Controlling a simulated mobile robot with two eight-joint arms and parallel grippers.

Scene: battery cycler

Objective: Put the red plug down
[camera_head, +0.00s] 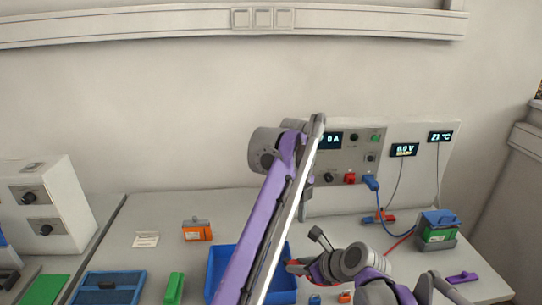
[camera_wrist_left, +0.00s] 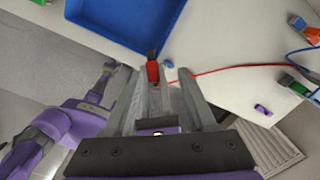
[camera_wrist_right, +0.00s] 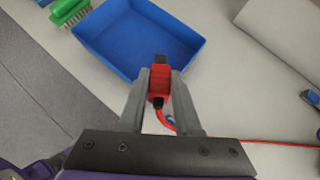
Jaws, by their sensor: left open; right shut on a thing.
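The red plug (camera_wrist_right: 160,82), with a dark tip, is held between the closed fingers of my right gripper (camera_wrist_right: 159,80) at the near rim of the blue tray. In the head view the plug (camera_head: 294,263) is partly hidden beside my right gripper (camera_head: 305,268). Its red cable (camera_wrist_right: 265,143) trails off to the right. The left wrist view also shows the plug (camera_wrist_left: 152,72) near the fingertips of my left gripper (camera_wrist_left: 160,82). The left gripper is open and empty; in the head view (camera_head: 304,208) its arm hides most of it. I cannot tell whether it touches the plug.
The blue tray (camera_head: 217,262) sits partly behind my left arm. A cycler panel (camera_head: 335,167) with a red socket (camera_head: 350,178) and blue plug (camera_head: 371,183) stands behind. A battery holder (camera_head: 437,233) is right, an orange block (camera_head: 197,232) left. Table left of the tray is partly clear.

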